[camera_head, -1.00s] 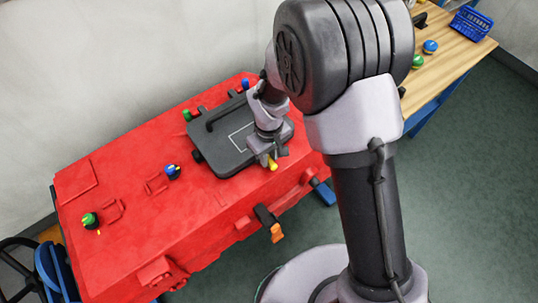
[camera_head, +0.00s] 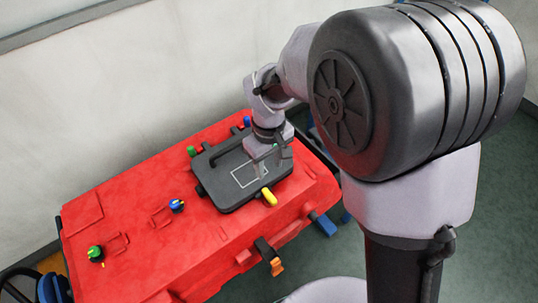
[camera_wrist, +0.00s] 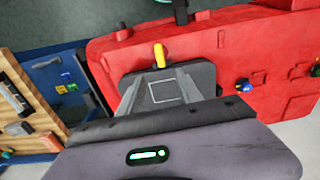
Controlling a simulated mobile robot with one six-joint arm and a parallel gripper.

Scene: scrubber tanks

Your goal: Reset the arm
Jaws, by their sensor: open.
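My gripper (camera_head: 272,168) is above the dark grey lid (camera_head: 228,196) on the red tank (camera_head: 140,225), its fingers pointing down. In the wrist view my gripper (camera_wrist: 168,85) shows two grey fingers spread apart with nothing between them; the lid's pale rectangle outline (camera_wrist: 166,90) shows in the gap. A yellow handle (camera_head: 269,196) sits at the lid's near edge, apart from the fingers; it also shows in the wrist view (camera_wrist: 159,55). My arm hides part of the tank's right side in the head view.
Green (camera_head: 95,253) and blue (camera_head: 177,205) knobs stand on the tank top. An orange-tipped black latch (camera_head: 268,255) hangs on its front. A wooden table (camera_wrist: 30,125) with small items is at the left in the wrist view. A pale wall stands behind the tank.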

